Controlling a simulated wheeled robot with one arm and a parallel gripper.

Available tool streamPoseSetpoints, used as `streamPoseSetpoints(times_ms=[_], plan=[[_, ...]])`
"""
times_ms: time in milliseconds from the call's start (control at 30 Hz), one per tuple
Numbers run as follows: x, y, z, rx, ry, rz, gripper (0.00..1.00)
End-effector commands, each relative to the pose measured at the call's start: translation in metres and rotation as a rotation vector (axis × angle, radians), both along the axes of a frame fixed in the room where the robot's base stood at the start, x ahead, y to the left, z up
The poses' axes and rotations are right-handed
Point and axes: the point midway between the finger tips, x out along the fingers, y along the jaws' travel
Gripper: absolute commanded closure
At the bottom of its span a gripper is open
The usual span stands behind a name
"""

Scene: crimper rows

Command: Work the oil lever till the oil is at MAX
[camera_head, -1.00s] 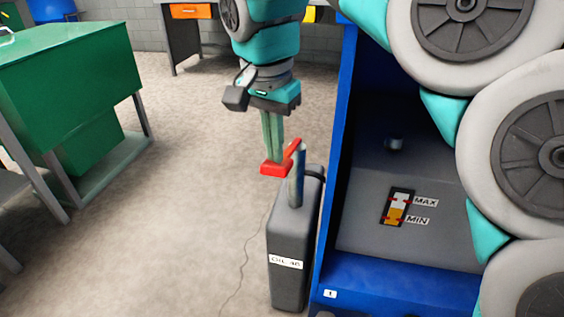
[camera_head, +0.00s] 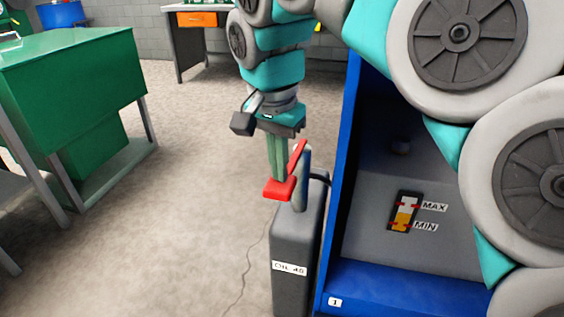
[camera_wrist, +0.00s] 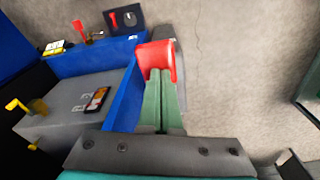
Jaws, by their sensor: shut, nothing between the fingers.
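The red oil lever (camera_head: 279,189) slopes down to the left from a grey-blue post on the dark oil can (camera_head: 291,245). My gripper (camera_head: 280,177) points down with its green fingers shut and empty, their tips at the lever's wide red end. In the wrist view the fingertips (camera_wrist: 160,76) meet the red lever end (camera_wrist: 157,58), apparently touching it from above. The oil gauge (camera_head: 404,212) on the blue machine shows yellow oil between the MIN and MAX marks, below MAX. The gauge also shows small in the wrist view (camera_wrist: 97,100).
The blue machine frame (camera_head: 350,150) stands close to the right of the can. A green cabinet (camera_head: 75,90) is at the left, and a desk with an orange drawer (camera_head: 197,19) at the back. The floor between is clear except for a thin dark line.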

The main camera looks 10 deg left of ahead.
Motion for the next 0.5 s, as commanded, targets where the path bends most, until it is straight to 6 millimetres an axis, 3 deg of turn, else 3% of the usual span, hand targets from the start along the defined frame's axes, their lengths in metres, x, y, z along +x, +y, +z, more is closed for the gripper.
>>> streamPoseSetpoints(times_ms=[267, 500], plan=[[-0.001, 0.000, 0.001, -0.001, 0.000, 0.000, 1.00], [-0.024, 0.009, 0.009, -0.002, -0.002, 0.000, 1.00]])
